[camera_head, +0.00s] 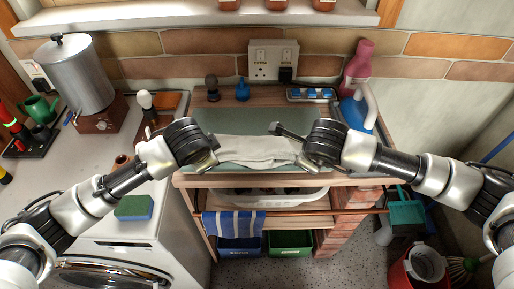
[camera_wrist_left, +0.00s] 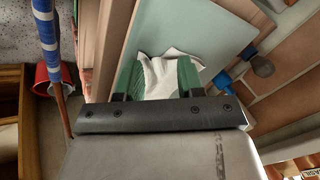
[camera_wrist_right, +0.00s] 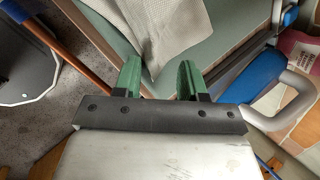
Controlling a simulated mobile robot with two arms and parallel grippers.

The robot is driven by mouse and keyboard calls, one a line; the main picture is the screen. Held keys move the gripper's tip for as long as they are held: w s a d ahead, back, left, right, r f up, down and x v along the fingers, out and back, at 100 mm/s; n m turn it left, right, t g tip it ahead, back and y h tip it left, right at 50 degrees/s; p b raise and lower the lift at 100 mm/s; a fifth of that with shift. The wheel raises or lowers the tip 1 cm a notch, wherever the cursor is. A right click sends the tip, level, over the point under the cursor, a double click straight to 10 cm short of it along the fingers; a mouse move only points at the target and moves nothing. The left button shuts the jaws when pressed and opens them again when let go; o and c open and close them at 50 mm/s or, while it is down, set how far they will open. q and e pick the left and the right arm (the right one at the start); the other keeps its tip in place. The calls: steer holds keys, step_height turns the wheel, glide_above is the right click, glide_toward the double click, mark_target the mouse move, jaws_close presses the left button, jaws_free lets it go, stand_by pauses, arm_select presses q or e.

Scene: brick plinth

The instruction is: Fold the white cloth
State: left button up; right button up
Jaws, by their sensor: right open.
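The white cloth (camera_head: 257,151) lies as a wide, wrinkled strip along the front of the pale green surface (camera_head: 270,122). Its ends lie near my two grippers. My left gripper (camera_head: 212,151) is at its left end. In the left wrist view the cloth (camera_wrist_left: 160,76) shows between the spread green fingers, and the rest is hidden. My right gripper (camera_head: 287,144) is open at the right end. In the right wrist view the cloth (camera_wrist_right: 165,38) runs up from between its spread fingers. I cannot tell whether either gripper touches it.
A blue jug (camera_head: 355,113) and pink bottle (camera_head: 358,62) stand at the right of the surface. A dark brush (camera_head: 212,88) and small blue bottle (camera_head: 242,89) stand behind it. A striped towel (camera_head: 234,223) hangs on a copper rail below. A sponge (camera_head: 134,207) lies on the left counter.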

arm_select(q)
steer(key=shift+s+d+r, duration=0.15)
steer(key=shift+s, duration=0.2)
arm_select(e)
steer(key=shift+s+a+r, duration=0.2)
steer(key=shift+s+r, duration=0.05)
steer(key=shift+s, duration=0.05)
arm_select(q)
steer(key=v, duration=1)
steer(key=shift+s, duration=0.35)
arm_select(e)
steer(key=v, duration=1)
steer(key=shift+s+d+f, duration=0.15)
steer(key=shift+s+f, duration=0.05)
steer(key=shift+s, duration=0.15)
